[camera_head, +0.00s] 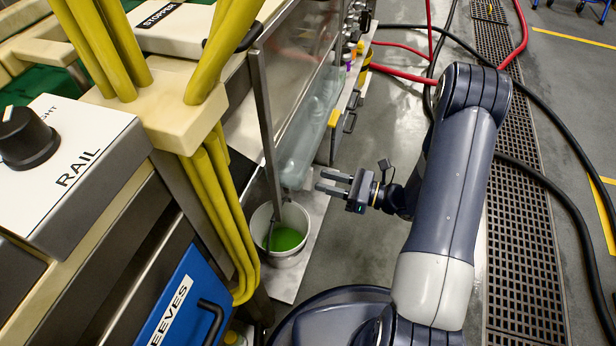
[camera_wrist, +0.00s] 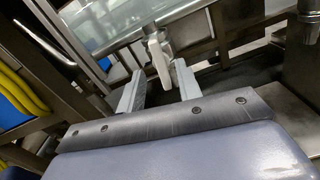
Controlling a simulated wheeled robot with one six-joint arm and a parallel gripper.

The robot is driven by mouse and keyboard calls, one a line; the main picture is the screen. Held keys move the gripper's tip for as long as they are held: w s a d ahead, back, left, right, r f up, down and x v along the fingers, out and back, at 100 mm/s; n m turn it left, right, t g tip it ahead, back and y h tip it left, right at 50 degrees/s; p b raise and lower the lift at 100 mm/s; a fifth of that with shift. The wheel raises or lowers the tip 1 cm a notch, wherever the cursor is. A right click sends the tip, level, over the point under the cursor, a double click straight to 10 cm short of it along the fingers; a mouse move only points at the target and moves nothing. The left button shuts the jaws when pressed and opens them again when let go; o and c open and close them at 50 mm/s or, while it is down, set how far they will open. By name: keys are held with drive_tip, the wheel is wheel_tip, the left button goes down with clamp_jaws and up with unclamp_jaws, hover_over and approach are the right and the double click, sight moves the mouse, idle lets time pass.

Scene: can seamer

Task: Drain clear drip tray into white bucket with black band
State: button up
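The clear drip tray (camera_head: 300,150) is a long translucent trough along the machine's lower side, and its near end is above and close to the bucket. It seems to show at the top of the wrist view (camera_wrist: 95,22). A white bucket (camera_head: 289,259) stands on a pale floor plate with green liquid inside; I cannot make out a black band on it. My gripper (camera_head: 322,182) is open, right of the tray's near end and above and right of the bucket. In the wrist view a white handle-like piece (camera_wrist: 158,55) appears between the open fingers; I cannot tell its depth.
A blue panel (camera_head: 185,305) is at the lower left. Red and black hoses cross the floor beside the drain grating (camera_head: 520,230). Open floor (camera_head: 345,235) lies right of the bucket.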

sight(308, 177)
drive_tip(key=shift+b+x, duration=0.45)
drive_tip(key=shift+x, duration=2.3)
clamp_jaws()
